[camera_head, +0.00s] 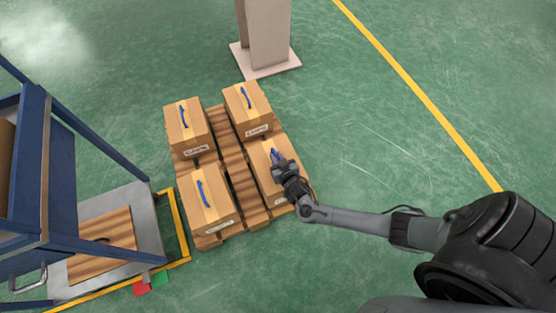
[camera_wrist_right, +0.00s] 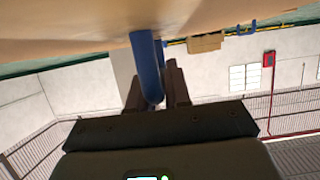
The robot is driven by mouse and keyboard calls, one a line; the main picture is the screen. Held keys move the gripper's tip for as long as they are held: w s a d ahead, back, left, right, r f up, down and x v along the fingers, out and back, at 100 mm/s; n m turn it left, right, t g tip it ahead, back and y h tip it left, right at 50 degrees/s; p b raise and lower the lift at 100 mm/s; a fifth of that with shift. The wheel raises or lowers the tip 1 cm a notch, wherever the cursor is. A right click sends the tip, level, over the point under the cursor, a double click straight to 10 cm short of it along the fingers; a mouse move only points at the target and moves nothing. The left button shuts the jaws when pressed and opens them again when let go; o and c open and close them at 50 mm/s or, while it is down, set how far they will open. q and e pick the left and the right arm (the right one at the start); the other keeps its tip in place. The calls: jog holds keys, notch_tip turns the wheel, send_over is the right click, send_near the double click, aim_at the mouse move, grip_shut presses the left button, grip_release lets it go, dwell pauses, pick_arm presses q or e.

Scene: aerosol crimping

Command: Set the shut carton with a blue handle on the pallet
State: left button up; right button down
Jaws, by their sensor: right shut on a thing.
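A wooden pallet (camera_head: 232,162) lies on the green floor and bears several shut cartons with blue handles. My right gripper (camera_head: 279,163) is at the carton on the pallet's near right corner (camera_head: 262,152). The right wrist view shows the blue handle (camera_wrist_right: 149,65) between my right fingers (camera_wrist_right: 158,95), which are shut on it. The carton's surface fills the top of that view. The gripper hides part of the carton, and I cannot tell whether its base touches the pallet. My left gripper is not in view.
A beige post (camera_head: 264,35) on a square base stands behind the pallet. A blue rack (camera_head: 60,170) stands at the left, with a brown striped board (camera_head: 100,240) on its grey base. Yellow tape marks the floor. Open floor lies right of the pallet.

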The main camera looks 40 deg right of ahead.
jog(key=shift+w+f+b, duration=0.1)
jog(key=shift+f+b, duration=1.4)
jog(key=shift+f, duration=0.3)
jog(key=c, duration=1.3)
grip_release()
jog(key=shift+f, duration=0.25)
jog(key=shift+c, duration=0.2)
jog(key=shift+o, duration=1.2)
jog(key=shift+r, duration=0.1)
